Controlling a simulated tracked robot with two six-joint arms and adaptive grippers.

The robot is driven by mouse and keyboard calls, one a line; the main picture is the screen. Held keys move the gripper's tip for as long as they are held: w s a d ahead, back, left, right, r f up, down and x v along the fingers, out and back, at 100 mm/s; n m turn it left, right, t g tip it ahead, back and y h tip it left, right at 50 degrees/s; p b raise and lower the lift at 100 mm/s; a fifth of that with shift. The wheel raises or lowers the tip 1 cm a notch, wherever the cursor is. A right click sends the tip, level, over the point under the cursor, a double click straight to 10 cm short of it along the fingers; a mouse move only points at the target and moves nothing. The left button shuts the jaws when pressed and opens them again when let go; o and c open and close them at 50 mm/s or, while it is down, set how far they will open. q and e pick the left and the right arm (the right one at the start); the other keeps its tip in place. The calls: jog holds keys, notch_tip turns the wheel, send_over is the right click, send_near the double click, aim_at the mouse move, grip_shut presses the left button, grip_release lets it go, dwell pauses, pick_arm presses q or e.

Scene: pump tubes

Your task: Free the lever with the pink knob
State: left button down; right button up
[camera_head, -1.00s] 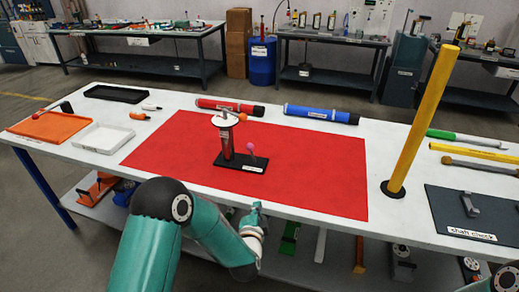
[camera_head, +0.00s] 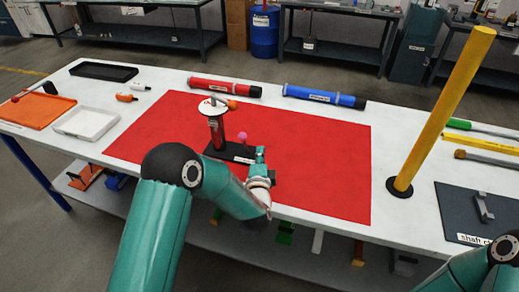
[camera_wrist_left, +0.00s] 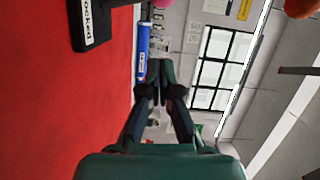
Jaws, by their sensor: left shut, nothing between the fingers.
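The lever's pink knob (camera_head: 242,136) stands at the right end of a dark base (camera_head: 218,153) on the red mat. A red pump tube (camera_head: 216,130) stands upright on the base's left part, with a pale disc and handle on top. My left gripper (camera_head: 261,155) is just right of the knob and base, fingers together and empty. In the left wrist view, its fingers (camera_wrist_left: 161,72) meet beside the base (camera_wrist_left: 88,25), whose label seems to read "locked". A red-orange ball (camera_wrist_left: 300,8) is cut off at that view's top right. My right gripper is out of view.
The red mat (camera_head: 320,170) is clear right of the base. A yellow post (camera_head: 440,115) stands farther right. Red (camera_head: 225,88) and blue (camera_head: 322,96) tubes lie behind the mat. White (camera_head: 87,121) and orange (camera_head: 37,110) trays are at left.

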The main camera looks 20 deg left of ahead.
aim_at(245, 137)
pick_arm(q)
jog(key=p+x, duration=0.1)
jog(key=x, duration=0.7)
jog(key=shift+w+d+p, duration=0.1)
jog(key=shift+w+p, duration=0.25)
jog(key=shift+p, duration=0.05)
jog(key=s+a, duration=0.1)
jog(key=s+a+p, duration=0.1)
jog(key=shift+a+f, duration=0.1)
jog(key=shift+a, duration=0.3)
jog(key=shift+s+a+f, duration=0.1)
jog(key=shift+s+a, duration=0.1)
jog(key=shift+a, duration=0.05)
jog(key=a+b, duration=0.1)
jog(key=n+b, duration=0.1)
jog(key=shift+s+a+f+b, duration=0.2)
jog(key=shift+a+f+b, duration=0.05)
jog(key=shift+a+b, duration=0.1)
jog(key=shift+a+n, duration=0.1)
jog(key=shift+n, duration=0.2)
jog(key=shift+r+g, duration=0.15)
jog(key=shift+g, duration=0.15)
